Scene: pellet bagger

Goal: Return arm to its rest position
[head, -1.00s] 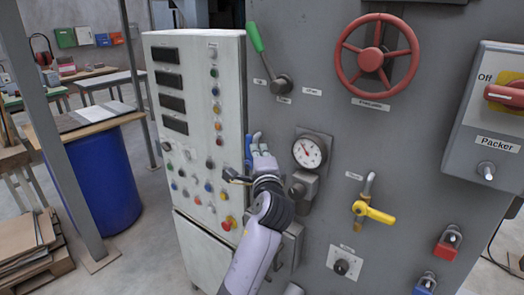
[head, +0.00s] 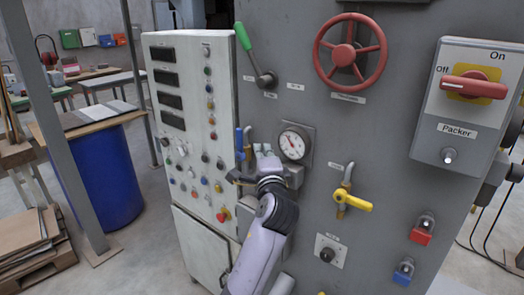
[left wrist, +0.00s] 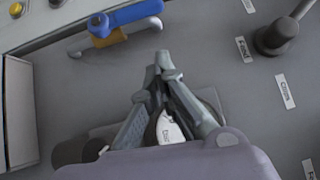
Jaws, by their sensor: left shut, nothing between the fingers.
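My left gripper (head: 262,157) is in front of the grey machine panel (head: 395,150), between the white control cabinet and the pressure gauge (head: 293,144). In the left wrist view my left gripper (left wrist: 160,62) has its fingertips together with nothing between them. A blue-handled valve (left wrist: 125,17) lies beyond the fingertips, apart from them. The blue handle (head: 239,141) also shows just left of the gripper in the head view. The fingers cover most of the gauge in the left wrist view. My right gripper is not in view.
The white control cabinet (head: 192,60) with buttons stands close on the left. A green-handled lever (head: 243,38), a red handwheel (head: 350,49), a yellow valve (head: 352,201) and the Packer switch box (head: 470,100) stick out from the panel. A blue barrel (head: 105,180) stands further left.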

